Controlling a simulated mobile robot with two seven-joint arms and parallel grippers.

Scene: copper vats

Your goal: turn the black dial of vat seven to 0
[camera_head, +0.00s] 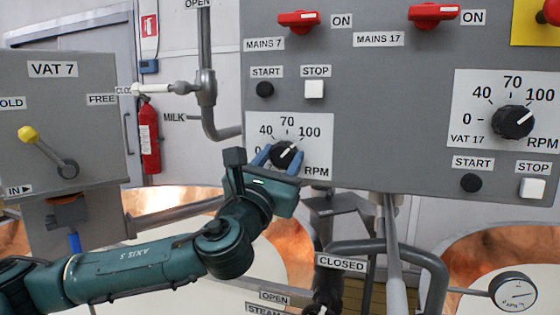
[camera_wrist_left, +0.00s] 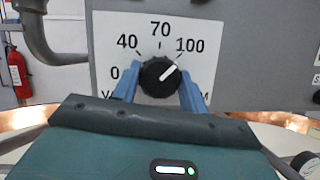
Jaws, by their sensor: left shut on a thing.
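The black dial of vat seven (camera_head: 287,153) sits on a white scale plate (camera_head: 317,125) marked 0, 40, 70, 100 and RPM. The dial also shows in the left wrist view (camera_wrist_left: 158,80), where its white pointer is tilted up to the right, roughly toward 100. My left gripper (camera_head: 279,160) is shut on the dial, with one blue finger on each side of it. The fingers also flank it in the left wrist view (camera_wrist_left: 160,76). The gripper hides the plate's lower left, including most of the VAT 7 lettering. My right gripper is not in view.
Above the dial are a black START button (camera_head: 265,90), a white STOP button (camera_head: 314,89) and a red MAINS 7 switch (camera_head: 298,19). The similar VAT 17 dial (camera_head: 512,122) is to the right. Pipes (camera_head: 385,250) run below the panel. A lever box (camera_head: 60,120) stands left.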

